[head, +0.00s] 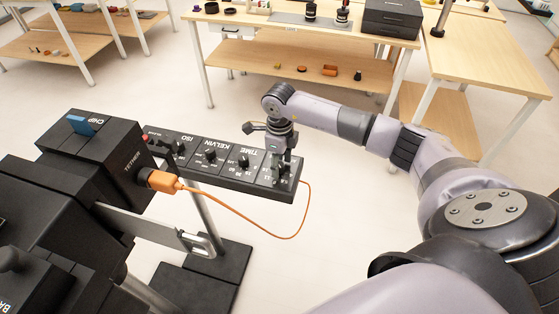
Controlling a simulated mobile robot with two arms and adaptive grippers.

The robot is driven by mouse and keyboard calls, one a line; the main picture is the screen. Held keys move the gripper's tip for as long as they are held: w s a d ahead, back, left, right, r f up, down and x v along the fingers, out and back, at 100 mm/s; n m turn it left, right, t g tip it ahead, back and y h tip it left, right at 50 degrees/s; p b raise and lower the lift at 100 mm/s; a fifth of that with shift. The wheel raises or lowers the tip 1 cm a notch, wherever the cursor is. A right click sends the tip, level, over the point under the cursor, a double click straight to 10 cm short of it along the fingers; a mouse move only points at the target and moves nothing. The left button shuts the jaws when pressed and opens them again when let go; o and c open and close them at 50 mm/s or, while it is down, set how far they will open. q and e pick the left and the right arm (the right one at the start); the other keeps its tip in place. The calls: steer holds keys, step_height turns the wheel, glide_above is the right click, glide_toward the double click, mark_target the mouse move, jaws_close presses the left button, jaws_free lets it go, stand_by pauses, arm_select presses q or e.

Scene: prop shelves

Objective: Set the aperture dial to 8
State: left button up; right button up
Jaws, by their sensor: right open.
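A long black control panel (220,172) with several dials and white lettering stands mid-view on a metal post. Labels such as ISO, KELVIN and TIME show upside down. My right gripper (280,172) points down at the panel's right end, over the dial there. It is open, with its fingers around or just above that dial; contact cannot be told. The gripper hides this dial, its label and its setting, so I cannot confirm it is the aperture dial. The TIME dial (244,161) is just left of the gripper. My left gripper is not in view.
An orange cable (245,220) runs from the TETHER box (128,157) and loops below the panel to its right end. A black box marked CHIP (85,130) has a blue piece on top. Wooden tables (460,60) stand behind. Floor right of the panel is clear.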

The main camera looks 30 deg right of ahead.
jaws_close()
stand_by(0.6)
steer(key=shift+m, duration=0.3)
steer(key=m+b, duration=0.1)
steer(key=m, duration=0.2)
steer(key=shift+m+b, duration=0.35)
steer(key=shift+m, duration=1.75)
jaws_free()
